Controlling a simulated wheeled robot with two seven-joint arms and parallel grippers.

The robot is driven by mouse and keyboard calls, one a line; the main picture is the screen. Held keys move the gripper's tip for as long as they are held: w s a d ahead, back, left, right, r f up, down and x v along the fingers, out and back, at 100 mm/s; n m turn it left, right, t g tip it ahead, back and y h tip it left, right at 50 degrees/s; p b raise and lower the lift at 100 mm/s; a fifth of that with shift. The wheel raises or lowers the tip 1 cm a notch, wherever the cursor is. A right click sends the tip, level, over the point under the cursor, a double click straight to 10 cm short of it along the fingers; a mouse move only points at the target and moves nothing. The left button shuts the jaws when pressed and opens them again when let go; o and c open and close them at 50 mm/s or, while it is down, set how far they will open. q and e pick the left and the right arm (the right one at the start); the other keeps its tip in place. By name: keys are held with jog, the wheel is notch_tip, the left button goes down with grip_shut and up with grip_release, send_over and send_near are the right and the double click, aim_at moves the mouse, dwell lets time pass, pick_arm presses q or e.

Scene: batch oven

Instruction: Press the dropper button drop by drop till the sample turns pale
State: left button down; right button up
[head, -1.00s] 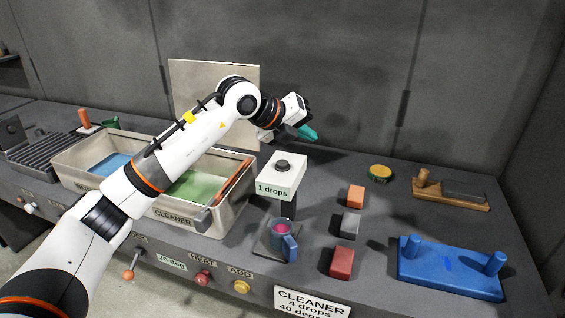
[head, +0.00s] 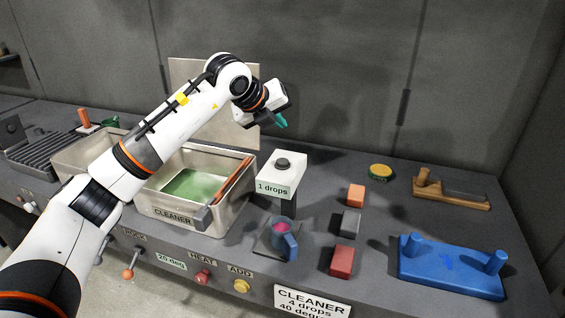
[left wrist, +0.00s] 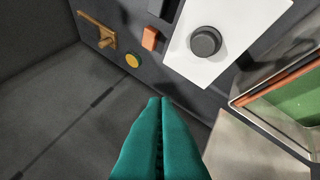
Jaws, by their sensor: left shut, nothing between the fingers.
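The dropper (head: 281,172) is a white box on a dark post, with a dark round button (head: 283,163) on top and a label reading "1 drops". The button also shows in the left wrist view (left wrist: 205,42). Below the dropper stands a blue-grey mug (head: 285,240) holding the sample (head: 282,229), which looks pink-magenta. My left gripper (head: 281,121) has teal fingers, shut and empty, in the air above and behind the button, apart from it. Its fingertips (left wrist: 160,100) show in the left wrist view. My right gripper is not in view.
The cleaner tank (head: 165,209) with green liquid stands left of the dropper. Coloured blocks (head: 342,261), a green-yellow round tin (head: 380,171), a wooden holder (head: 452,193) and a blue stand (head: 450,270) are to the right. A sign (head: 312,302) is on the front.

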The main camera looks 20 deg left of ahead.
pick_arm(q)
jog(key=b, duration=0.3)
send_over(279, 163)
notch_tip(279, 163, down, 6)
jog(key=shift+f, duration=0.25)
jog(key=shift+f+b, duration=0.55)
jog(key=shift+b, duration=0.05)
jog(key=shift+f, duration=0.1)
dwell(1.1)
jog(key=shift+f+b, duration=0.3)
jog(key=shift+b, duration=0.25)
jog(key=shift+f+b, duration=0.45)
jog(key=shift+f, duration=0.05)
dwell(0.3)
dwell(0.4)
jog(key=shift+r+p, duration=0.4)
jog(key=shift+r, duration=0.5)
jog(key=shift+r, duration=0.1)
jog(key=shift+r+p, duration=1.3)
jog(key=shift+r, duration=1.1)
